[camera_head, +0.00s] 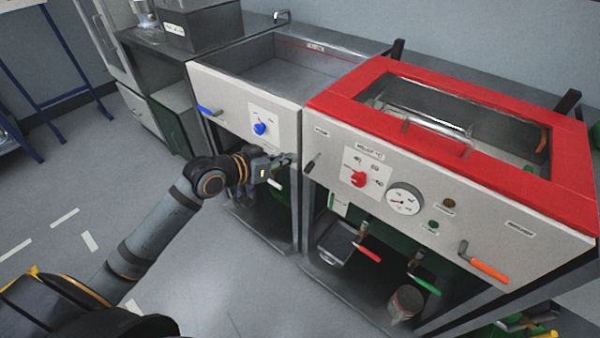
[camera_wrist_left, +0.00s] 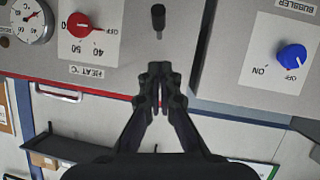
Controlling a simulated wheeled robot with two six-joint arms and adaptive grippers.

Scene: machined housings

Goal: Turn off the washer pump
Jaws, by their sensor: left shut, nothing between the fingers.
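The washer with the red-framed lid (camera_head: 340,90) has a pale front panel. A dark toggle lever (camera_head: 312,161) sticks out at the panel's left end, under a small label too small to read surely. The lever also shows in the left wrist view (camera_wrist_left: 158,18), black with a rounded end. My left gripper (camera_head: 291,158) is just left of the lever; its fingers are shut and empty. In the left wrist view the fingertips (camera_wrist_left: 159,72) point at the lever with a visible gap. I cannot tell the lever's on or off position. My right gripper is not in view.
A red heat knob (camera_head: 358,179) and a round gauge (camera_head: 405,199) sit right of the lever. A blue bubbler knob (camera_head: 260,128) is on the neighbouring sink's panel. Red (camera_head: 368,253), green (camera_head: 424,285) and orange (camera_head: 489,270) handles project lower right. Open floor lies left.

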